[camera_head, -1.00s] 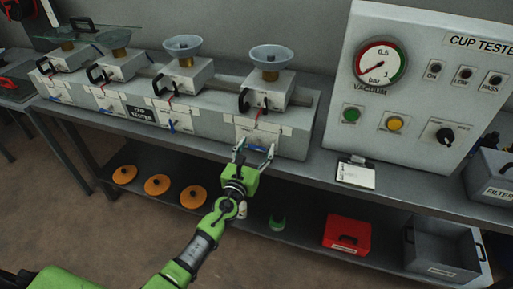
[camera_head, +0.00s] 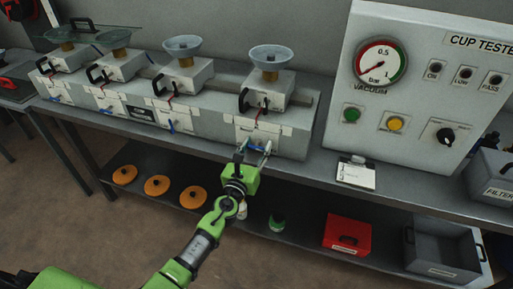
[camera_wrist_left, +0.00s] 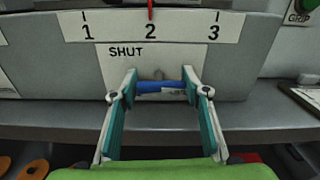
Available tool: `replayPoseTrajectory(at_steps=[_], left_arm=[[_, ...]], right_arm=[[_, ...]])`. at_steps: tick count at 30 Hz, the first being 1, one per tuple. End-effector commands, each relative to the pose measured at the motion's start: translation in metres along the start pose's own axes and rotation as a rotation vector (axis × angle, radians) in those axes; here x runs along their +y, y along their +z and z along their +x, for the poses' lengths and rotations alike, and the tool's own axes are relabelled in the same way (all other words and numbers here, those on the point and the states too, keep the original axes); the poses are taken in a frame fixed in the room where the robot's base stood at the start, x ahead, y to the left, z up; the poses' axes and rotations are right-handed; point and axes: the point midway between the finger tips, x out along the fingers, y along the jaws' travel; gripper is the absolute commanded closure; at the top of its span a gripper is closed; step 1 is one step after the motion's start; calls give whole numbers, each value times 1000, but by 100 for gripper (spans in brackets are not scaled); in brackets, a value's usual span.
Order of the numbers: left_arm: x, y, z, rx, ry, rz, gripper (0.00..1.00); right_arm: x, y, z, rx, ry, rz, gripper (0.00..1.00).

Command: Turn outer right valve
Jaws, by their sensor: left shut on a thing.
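The outer right valve (camera_wrist_left: 160,87) has a blue handle on the front of the rightmost test unit. In the left wrist view the handle lies roughly level, below a label reading SHUT. My left gripper (camera_head: 253,152) reaches it from the front, and its fingers (camera_wrist_left: 160,90) are closed on the two ends of the handle. In the head view the fingertips cover much of the handle. The rightmost unit (camera_head: 268,140) carries a grey cup (camera_head: 270,56) on a brass-coloured base. My right gripper is in neither view.
Other units with blue valve handles (camera_head: 170,127) stand to the left on the same bench. A vacuum gauge panel (camera_head: 425,90) and a clipboard (camera_head: 356,173) are to the right. Orange discs (camera_head: 157,185) and a red box (camera_head: 347,234) sit on the shelf below.

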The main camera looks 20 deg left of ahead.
Motion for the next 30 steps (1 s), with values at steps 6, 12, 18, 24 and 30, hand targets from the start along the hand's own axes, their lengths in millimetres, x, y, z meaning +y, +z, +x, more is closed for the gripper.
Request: replayPoseTrajectory(at_steps=[6,12,18,24,30], left_arm=[[0,-1,0,0,-1,-161,79],[0,-1,0,0,-1,-349,79],[1,-1,0,0,-1,-540,79],[2,-1,0,1,0,-731,79],[2,0,0,0,0,-920,79]], right_arm=[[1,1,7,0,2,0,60],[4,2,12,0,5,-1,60],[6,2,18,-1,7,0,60],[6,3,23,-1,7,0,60],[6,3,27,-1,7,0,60]])
